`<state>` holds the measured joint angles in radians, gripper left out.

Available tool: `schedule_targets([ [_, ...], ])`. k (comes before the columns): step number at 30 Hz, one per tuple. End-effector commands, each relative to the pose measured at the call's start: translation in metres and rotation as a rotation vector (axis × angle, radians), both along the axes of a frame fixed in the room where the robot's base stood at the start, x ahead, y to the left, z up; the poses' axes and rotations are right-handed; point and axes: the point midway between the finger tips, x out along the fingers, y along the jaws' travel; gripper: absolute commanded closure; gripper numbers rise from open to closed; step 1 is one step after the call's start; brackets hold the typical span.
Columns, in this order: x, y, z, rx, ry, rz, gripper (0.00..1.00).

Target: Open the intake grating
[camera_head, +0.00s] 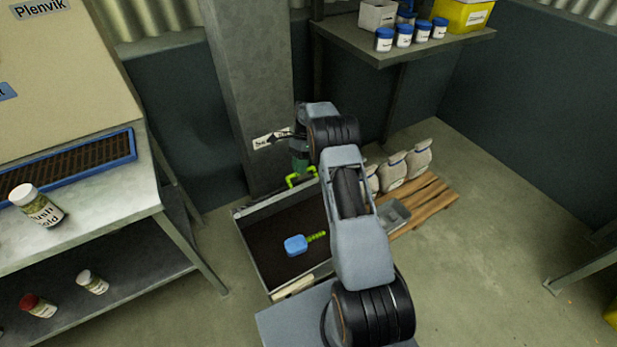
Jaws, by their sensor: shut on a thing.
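A low grey-framed rectangular intake (262,272) with a dark brown surface stands on the floor at the centre. I cannot make out separate grating bars in it. A bright green handle (291,180) shows at its far edge, near the grey column. My gripper (302,168) is at that handle, at the end of my arm, and appears shut on it. The fingertips are mostly hidden by my own wrist. A blue tool with a green grip (295,245) lies on the dark surface. My arm covers the right side of the intake, so how far the grating is raised cannot be told.
A grey column (250,90) stands close behind the intake. A metal bench (110,205) with jars is on the left. Pale sacks (394,172) stand on a wooden pallet (432,200) at right. A shelf (370,45) overhangs behind.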

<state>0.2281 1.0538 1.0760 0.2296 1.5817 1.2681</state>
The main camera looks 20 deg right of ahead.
Motion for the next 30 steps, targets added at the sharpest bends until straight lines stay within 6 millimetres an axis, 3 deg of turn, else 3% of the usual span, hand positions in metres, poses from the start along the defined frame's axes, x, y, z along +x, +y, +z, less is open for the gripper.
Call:
schedule_targets([
  [1,0.007,0.003,-0.009,-0.002,-0.016,0.002,1.00],
  [7,0.017,0.006,-0.004,-0.002,-0.014,0.005,1.00],
  [22,0.019,0.007,-0.003,-0.001,-0.008,0.005,1.00],
  [23,0.019,0.007,-0.003,-0.001,-0.007,0.006,0.82],
  [30,0.019,0.004,-0.001,-0.002,-0.010,0.001,0.59],
])
